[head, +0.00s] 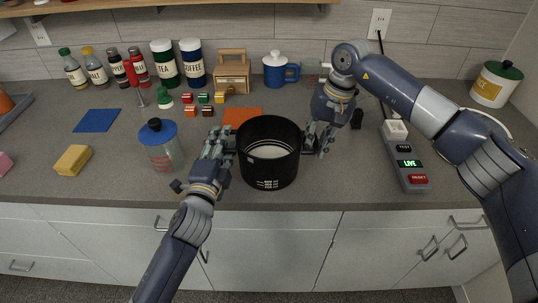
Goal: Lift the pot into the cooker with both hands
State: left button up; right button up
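A black round pot (268,177) with small white markings on its front stands upright on the grey counter, near its front edge. It is open on top, with a pale patch inside. My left gripper (226,145) is at the pot's left side, and my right gripper (317,139) is at its right side, both close to the side handles. The fingers overlap the handle areas, so I cannot tell whether either is shut on a handle. I cannot make out a separate cooker in this view.
A clear jar with a blue lid (160,146) stands left of my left gripper. A yellow sponge (73,159) lies farther left. A panel with a red button (405,157) lies to the right. Canisters, including a blue coffee one (193,64), line the back. Small coloured blocks sit behind the pot.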

pick_arm(q)
jog(key=shift+c, duration=0.5)
pick_arm(e)
jog(key=shift+c, duration=0.6)
pick_arm(q)
jog(key=c, duration=0.4)
pick_arm(e)
grip_shut()
pick_arm(q)
grip_shut()
jog(key=shift+r, duration=0.15)
pick_arm(e)
jog(key=shift+r, duration=0.1)
